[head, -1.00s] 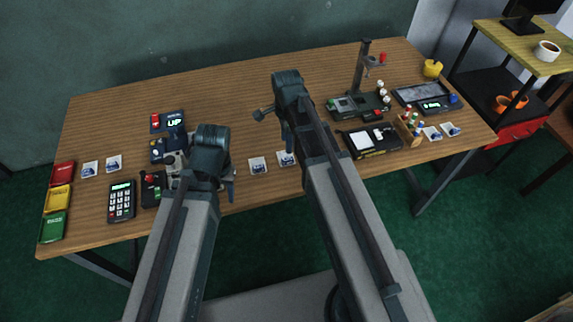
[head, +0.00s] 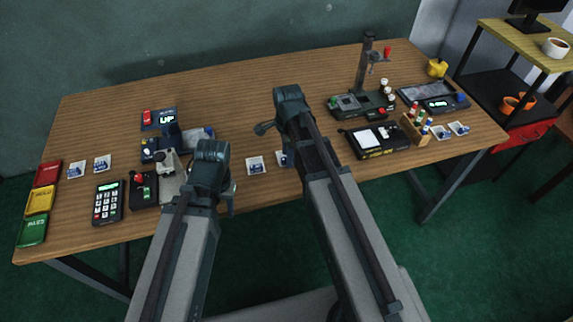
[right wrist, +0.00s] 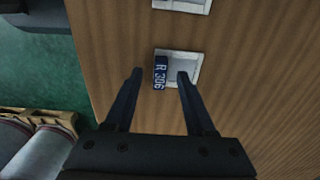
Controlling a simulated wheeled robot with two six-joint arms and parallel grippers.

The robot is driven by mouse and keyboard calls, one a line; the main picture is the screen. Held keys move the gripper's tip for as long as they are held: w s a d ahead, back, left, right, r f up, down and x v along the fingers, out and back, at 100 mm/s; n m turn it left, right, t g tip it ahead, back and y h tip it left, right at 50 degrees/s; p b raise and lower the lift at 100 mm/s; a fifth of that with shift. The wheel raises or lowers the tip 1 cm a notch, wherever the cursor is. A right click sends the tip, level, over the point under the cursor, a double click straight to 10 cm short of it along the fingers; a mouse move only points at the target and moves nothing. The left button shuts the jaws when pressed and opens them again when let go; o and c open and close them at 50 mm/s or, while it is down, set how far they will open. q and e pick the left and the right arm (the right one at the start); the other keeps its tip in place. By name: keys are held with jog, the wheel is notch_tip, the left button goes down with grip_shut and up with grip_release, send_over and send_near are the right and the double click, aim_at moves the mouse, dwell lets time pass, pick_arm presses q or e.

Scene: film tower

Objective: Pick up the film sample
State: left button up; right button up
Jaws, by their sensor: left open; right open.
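A small dark blue film sample marked "R 306" (right wrist: 160,72) lies on a white card or tray (right wrist: 182,57) in the right wrist view. My right gripper (right wrist: 159,76) is open and empty, its two fingertips to either side of the sample in that picture. I cannot tell how high they are above the table. In the head view similar blue samples on white cards lie near the front middle (head: 255,165), left (head: 102,163) and right (head: 458,129). One is partly hidden by my right arm. My left gripper (head: 229,192) is open over the front edge; its fingertips are hard to make out.
The wooden table (head: 250,100) is clear at the back middle. A stand (head: 368,65), a black device (head: 375,141) and a vial rack (head: 416,128) occupy its right. A keypad (head: 108,202) and red, yellow and green boxes (head: 40,199) are at left.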

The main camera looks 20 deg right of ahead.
pick_arm(q)
jog(key=shift+f, duration=0.5)
pick_arm(e)
jog(key=shift+f, duration=0.45)
pick_arm(q)
jog(key=shift+r, duration=0.15)
pick_arm(e)
jog(key=shift+r, duration=0.1)
grip_shut()
